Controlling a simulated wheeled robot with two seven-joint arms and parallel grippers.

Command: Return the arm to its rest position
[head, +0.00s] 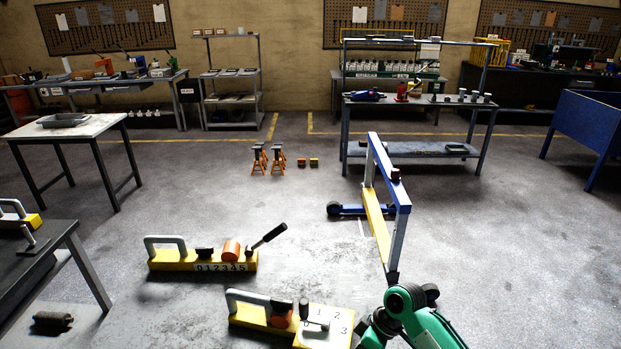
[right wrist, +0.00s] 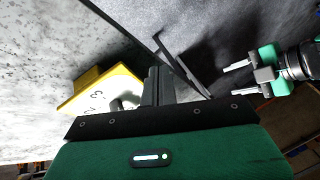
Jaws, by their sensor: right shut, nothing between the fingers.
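My right arm, green, comes in at the bottom right of the head view, and its gripper does not show clearly there. In the right wrist view my right gripper (right wrist: 158,82) is shut and empty, its dark fingers together. They appear in front of or beside the yellow device with a white numbered plate (right wrist: 92,95); contact cannot be told.
A yellow device numbered 0 to 5 (head: 204,262) with a tilted black lever stands behind. A blue and yellow frame (head: 380,190) on wheels stands close to my right arm. A dark table (head: 55,245) is at left. Floor farther back is mostly clear.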

